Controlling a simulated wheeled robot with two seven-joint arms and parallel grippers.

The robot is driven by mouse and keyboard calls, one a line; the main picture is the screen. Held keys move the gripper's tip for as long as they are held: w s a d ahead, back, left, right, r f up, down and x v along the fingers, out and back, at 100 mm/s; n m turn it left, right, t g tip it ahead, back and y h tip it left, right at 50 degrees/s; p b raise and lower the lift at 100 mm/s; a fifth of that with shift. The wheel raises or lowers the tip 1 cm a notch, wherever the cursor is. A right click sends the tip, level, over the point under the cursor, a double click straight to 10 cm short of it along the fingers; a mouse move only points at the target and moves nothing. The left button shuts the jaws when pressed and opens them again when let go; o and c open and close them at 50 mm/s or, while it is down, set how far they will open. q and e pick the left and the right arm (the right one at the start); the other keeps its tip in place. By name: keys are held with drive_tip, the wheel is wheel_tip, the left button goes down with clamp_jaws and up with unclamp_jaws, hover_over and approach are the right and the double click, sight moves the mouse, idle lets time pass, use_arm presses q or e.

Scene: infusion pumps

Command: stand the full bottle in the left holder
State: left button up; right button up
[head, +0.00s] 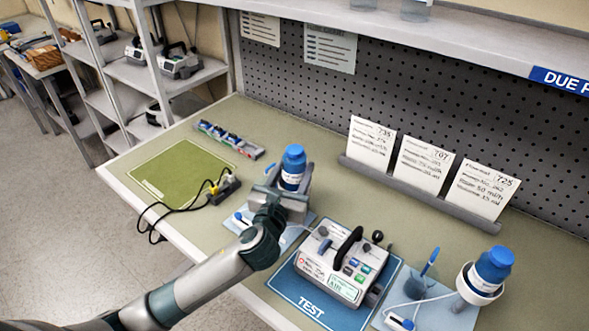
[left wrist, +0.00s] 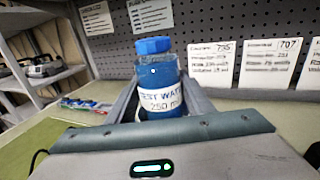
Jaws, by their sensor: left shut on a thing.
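A blue-capped bottle of blue liquid (head: 292,168) with a white label is upright between the fingers of my left gripper (head: 280,190), which is shut on it. In the left wrist view the same bottle (left wrist: 160,85) reads "TEST WATER 250 ml" and looks full. It is over the small light-blue mat left of the pump (head: 343,262); the gripper hides its base and any holder there. A second blue-capped bottle (head: 491,270) sits tilted in a white ring holder (head: 463,284) at the right. My right gripper is not in view.
The pump stands on a blue TEST mat (head: 300,299). Instruction cards (head: 424,164) stand in a rail at the back. A power strip (head: 224,189) with black cables and a green mat (head: 184,172) lie to the left.

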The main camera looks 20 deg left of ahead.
sight(292, 157)
use_arm(q)
drive_tip(key=shift+f, duration=0.55)
idle(0.4)
drive_tip(key=o, duration=1.7)
drive_tip(key=shift+o, duration=0.2)
drive_tip(key=shift+r+p, duration=3.45)
drive_tip(key=shift+p, duration=0.6)
